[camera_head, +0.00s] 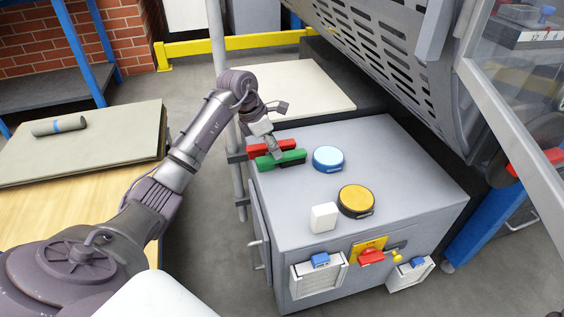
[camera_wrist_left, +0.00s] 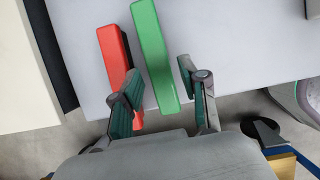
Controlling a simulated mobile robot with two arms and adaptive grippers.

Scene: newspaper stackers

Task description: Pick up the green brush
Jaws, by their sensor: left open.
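The green brush (camera_head: 281,159) lies on the top of the grey cabinet (camera_head: 320,252), near its far left corner, beside a red brush (camera_head: 258,151). In the left wrist view the green brush (camera_wrist_left: 152,50) runs between the two fingers of my left gripper (camera_wrist_left: 158,92), with the red brush (camera_wrist_left: 113,55) to its left. My left gripper is open. One finger is over the lower part of the red brush, the other is right of the green brush with a gap. I cannot tell the gripper's height above them. My right gripper is in neither view.
On the cabinet stand a blue round tin (camera_head: 328,158), a yellow round tin (camera_head: 356,200) and a white block (camera_head: 323,217). A slotted grey machine housing (camera_head: 385,50) overhangs behind. A rolled newspaper (camera_head: 58,126) lies on the left table.

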